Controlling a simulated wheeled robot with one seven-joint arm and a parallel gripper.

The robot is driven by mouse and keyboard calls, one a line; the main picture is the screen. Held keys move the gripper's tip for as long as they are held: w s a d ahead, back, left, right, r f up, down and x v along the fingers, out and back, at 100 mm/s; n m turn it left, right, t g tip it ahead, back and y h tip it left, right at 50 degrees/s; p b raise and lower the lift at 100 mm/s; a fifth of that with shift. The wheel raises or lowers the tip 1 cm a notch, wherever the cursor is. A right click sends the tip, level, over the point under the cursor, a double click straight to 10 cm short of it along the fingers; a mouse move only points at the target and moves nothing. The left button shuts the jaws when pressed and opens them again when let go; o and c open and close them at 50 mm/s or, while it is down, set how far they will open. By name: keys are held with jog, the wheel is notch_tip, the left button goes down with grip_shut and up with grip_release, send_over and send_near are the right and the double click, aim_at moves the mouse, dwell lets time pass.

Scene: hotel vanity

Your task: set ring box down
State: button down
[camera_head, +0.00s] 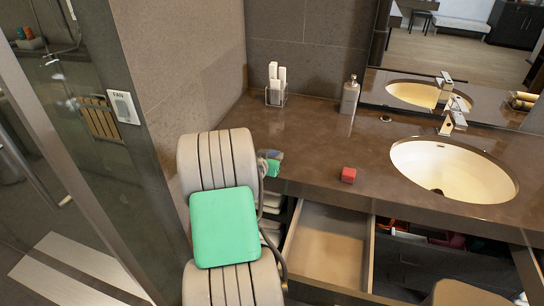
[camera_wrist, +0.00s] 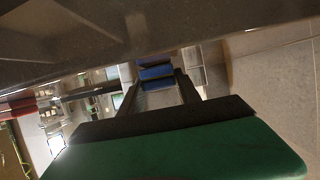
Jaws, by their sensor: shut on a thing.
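My gripper (camera_wrist: 157,88) is shut on a small blue box (camera_wrist: 156,73), which I take to be the ring box. It sits between the two dark fingertips in the wrist view. In the head view my own arm hides most of the gripper, and the blue box cannot be made out. The brown counter (camera_head: 310,150) runs along the wall. In the wrist view a dark brown surface (camera_wrist: 70,45) spans the top, close to the fingers. I cannot tell whether the box touches anything.
An open, empty-looking drawer (camera_head: 325,245) juts out below. A soap bottle (camera_head: 349,95) and a holder with white items (camera_head: 275,96) stand at the back. The counter between is mostly clear.

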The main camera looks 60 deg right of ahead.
jog(key=c, duration=0.9)
grip_release()
jog(key=shift+f, duration=0.1)
jog(key=shift+o, duration=0.2)
jog(key=shift+p, duration=0.35)
